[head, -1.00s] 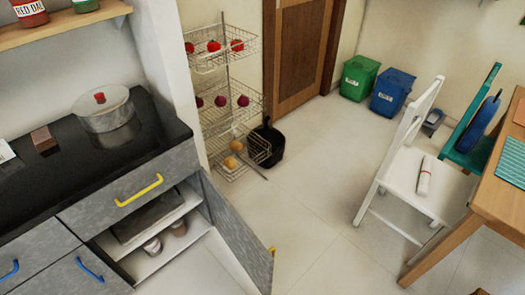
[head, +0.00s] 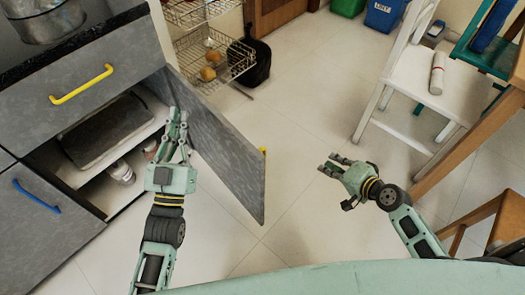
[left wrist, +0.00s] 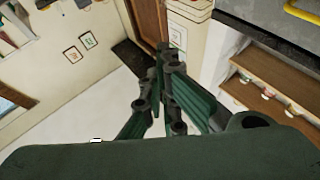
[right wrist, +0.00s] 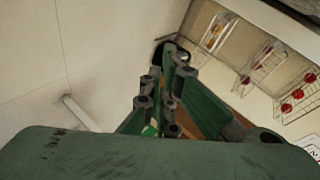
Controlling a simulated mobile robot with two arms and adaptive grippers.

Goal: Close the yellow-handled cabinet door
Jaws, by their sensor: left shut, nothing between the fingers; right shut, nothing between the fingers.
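The grey cabinet door (head: 225,150) stands open in the head view, swung out to the right of the cabinet opening. A bit of its yellow handle (head: 263,152) shows at its outer edge. My left gripper (head: 177,115) is shut and empty, in front of the opening on the door's inner side; I cannot tell whether it touches the door. Its fingers also show in the left wrist view (left wrist: 165,75). My right gripper (head: 333,164) is shut and empty above the floor, right of the door and apart from it. It also shows in the right wrist view (right wrist: 163,88).
A grey drawer with a yellow handle (head: 82,84) is above the opening. A jar (head: 121,172) stands inside the cabinet. A wire rack (head: 212,60) and a black bin (head: 250,60) stand behind the door. A white chair (head: 405,75) is at right. Floor between is clear.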

